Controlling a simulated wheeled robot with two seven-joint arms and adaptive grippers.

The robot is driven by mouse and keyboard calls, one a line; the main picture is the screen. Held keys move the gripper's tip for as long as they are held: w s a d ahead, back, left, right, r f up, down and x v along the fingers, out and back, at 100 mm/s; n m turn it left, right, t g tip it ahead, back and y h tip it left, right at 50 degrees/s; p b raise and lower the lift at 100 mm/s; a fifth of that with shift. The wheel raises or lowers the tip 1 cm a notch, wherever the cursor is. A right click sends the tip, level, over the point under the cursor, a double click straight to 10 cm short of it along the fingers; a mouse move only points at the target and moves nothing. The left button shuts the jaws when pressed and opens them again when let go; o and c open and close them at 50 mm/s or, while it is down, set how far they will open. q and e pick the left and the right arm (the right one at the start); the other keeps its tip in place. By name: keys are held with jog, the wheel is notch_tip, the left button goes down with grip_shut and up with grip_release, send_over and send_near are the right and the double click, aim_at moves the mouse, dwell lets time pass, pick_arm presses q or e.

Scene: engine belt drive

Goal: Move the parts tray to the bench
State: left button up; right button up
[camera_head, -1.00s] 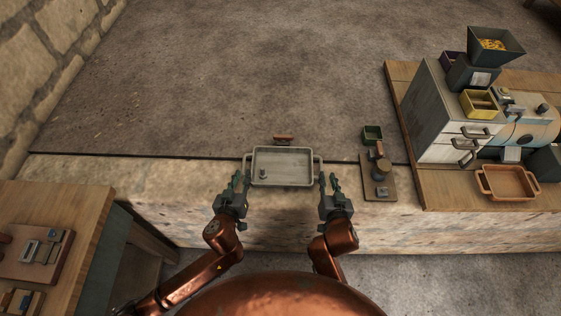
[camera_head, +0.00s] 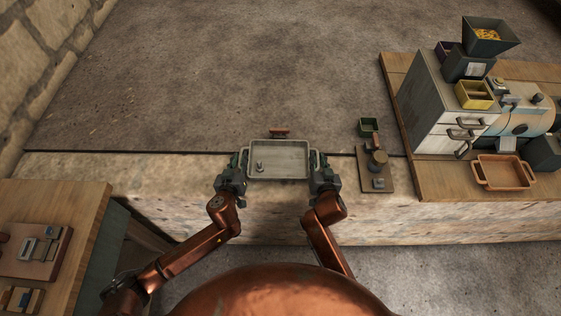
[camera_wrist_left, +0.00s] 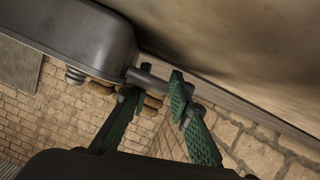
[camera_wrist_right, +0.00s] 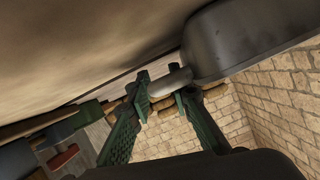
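The parts tray (camera_head: 285,161) is a shallow grey metal tray with a handle on each short side. It rests on the stone ledge and holds a small metal part (camera_head: 260,167). My left gripper (camera_head: 240,163) is at the tray's left handle. In the left wrist view its green fingers stand apart on either side of the handle (camera_wrist_left: 150,80). My right gripper (camera_head: 318,163) is at the right handle. In the right wrist view its fingers are also apart, with the handle (camera_wrist_right: 172,82) between them. Whether any finger touches a handle is unclear.
A wooden bench (camera_head: 65,200) with fixtures stands at lower left. Further right, a wooden top (camera_head: 440,189) carries drawers, a machine and an orange tray (camera_head: 504,173).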

pick_arm(q)
jog(key=shift+w+f, duration=0.1)
jog(key=shift+w, duration=0.05)
pick_arm(e)
jog(key=shift+w, duration=0.2)
pick_arm(q)
grip_shut()
pick_arm(e)
grip_shut()
